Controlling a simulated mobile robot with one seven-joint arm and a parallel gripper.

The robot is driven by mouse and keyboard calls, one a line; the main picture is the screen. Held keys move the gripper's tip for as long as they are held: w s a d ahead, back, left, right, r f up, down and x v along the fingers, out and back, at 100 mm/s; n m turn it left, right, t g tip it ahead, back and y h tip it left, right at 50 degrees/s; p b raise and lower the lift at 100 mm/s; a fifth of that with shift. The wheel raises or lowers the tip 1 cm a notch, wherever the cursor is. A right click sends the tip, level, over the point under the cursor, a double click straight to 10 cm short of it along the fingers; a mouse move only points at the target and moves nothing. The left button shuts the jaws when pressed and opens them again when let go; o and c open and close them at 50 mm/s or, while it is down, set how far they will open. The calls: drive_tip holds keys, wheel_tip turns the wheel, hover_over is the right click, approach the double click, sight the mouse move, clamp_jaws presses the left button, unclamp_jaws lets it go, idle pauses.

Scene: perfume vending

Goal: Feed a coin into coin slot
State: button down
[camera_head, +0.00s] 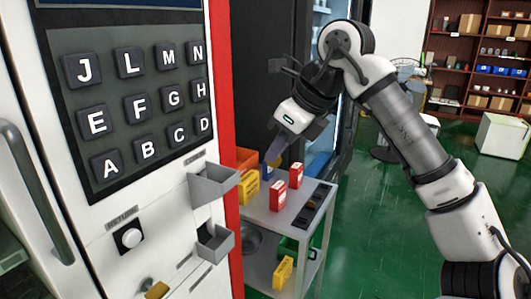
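My gripper (276,151) hangs at the picture's centre, right of the vending machine and above the small grey cart. A small round gold coin (275,161) shows at its fingertips; the gripper looks shut on it, apart from the machine. The white vending machine front (95,215) fills the left side. Its panel has a round button (130,237), an upper grey tray (212,184), a lower grey tray (216,243) and a brass-coloured piece (157,289) at the bottom edge. The labels by the trays are too small to read, so I cannot tell which opening is the coin slot.
A grey cart (262,212) beside the machine carries red and yellow boxes, with a yellow box (283,272) on its lower shelf. A lettered keypad (140,95) is above the trays. A dark cabinet stands behind the cart.

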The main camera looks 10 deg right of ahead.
drive_tip(key=shift+w+a+f+b, duration=0.25)
drive_tip(key=shift+w+a+f, duration=0.35)
drive_tip(key=shift+w+a, duration=0.7)
drive_tip(key=shift+w+a+f+b, duration=0.2)
drive_tip(key=shift+w+a+f, duration=0.55)
drive_tip(key=shift+a, duration=1)
drive_tip(key=shift+w+a+f+b, duration=0.25)
drive_tip(key=shift+w+a+f, duration=0.25)
drive_tip(key=shift+w+a, duration=0.85)
drive_tip(key=shift+w+a+f+b, duration=0.25)
drive_tip(key=shift+w+a+f, duration=0.05)
drive_tip(key=shift+a+f, duration=0.3)
drive_tip(key=shift+w+a+f+b, duration=0.25)
drive_tip(key=shift+a+f, duration=0.25)
drive_tip(key=shift+f, duration=0.15)
drive_tip(key=c, duration=1.5)
unclamp_jaws()
drive_tip(key=shift+c, duration=0.2)
drive_tip(key=shift+r, duration=0.1)
drive_tip(key=v, duration=1.3)
drive_tip(key=shift+s+d+r+b, duration=0.15)
drive_tip(key=shift+r+b, duration=0.1)
drive_tip(key=shift+b, duration=0.15)
